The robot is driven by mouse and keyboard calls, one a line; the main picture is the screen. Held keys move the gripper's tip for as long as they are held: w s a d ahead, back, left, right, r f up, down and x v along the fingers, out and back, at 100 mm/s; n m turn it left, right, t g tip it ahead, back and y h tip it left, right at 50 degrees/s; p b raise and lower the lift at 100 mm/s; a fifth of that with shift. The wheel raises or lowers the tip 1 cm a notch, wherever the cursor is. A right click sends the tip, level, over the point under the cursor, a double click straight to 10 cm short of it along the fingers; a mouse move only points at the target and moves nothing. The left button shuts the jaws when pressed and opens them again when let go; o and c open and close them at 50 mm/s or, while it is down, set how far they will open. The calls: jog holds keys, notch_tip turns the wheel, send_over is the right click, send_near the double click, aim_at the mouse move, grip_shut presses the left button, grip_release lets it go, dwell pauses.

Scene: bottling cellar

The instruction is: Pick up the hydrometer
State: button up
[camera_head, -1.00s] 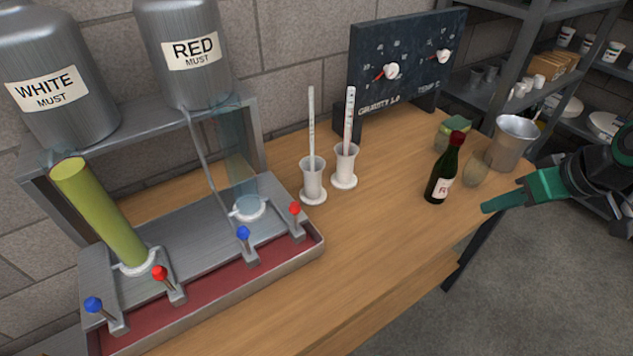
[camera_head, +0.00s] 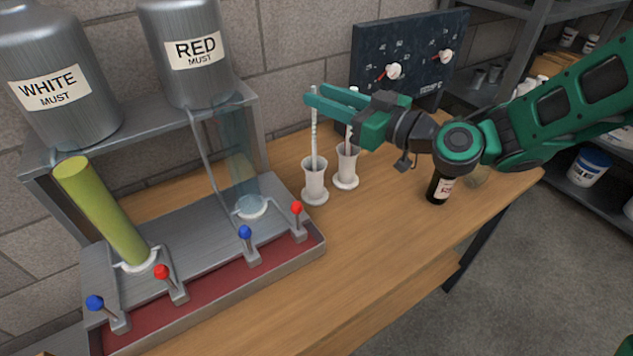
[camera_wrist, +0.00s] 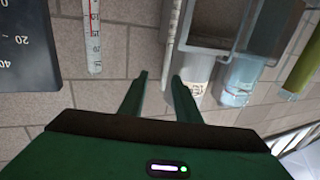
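Two slim stems stand upright in white cups; no label tells which is the hydrometer. The left one is a plain white, finely marked stem (camera_head: 314,135) in its cup (camera_head: 314,183). The right one is a red-marked stem (camera_wrist: 93,38), mostly hidden behind my gripper in the head view, in its own cup (camera_head: 346,168). My gripper (camera_head: 314,97) is open at the top of the left stem. In the wrist view the plain stem (camera_wrist: 171,38) shows just beyond my fingers (camera_wrist: 158,85), nearer the right one. I see no grip on it.
A black gauge panel (camera_head: 372,48) stands behind. A dark bottle (camera_head: 438,188) stands under my arm at the right. A metal tray (camera_head: 318,248) with valve levers, a yellow-green cylinder (camera_head: 100,210) and a clear cylinder (camera_head: 238,160) are left. The table front is clear.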

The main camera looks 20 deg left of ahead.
jog(key=x, duration=0.6)
jog(key=shift+a, duration=0.35)
jog(key=shift+s, duration=0.15)
jog(key=shift+c, duration=0.2)
grip_shut()
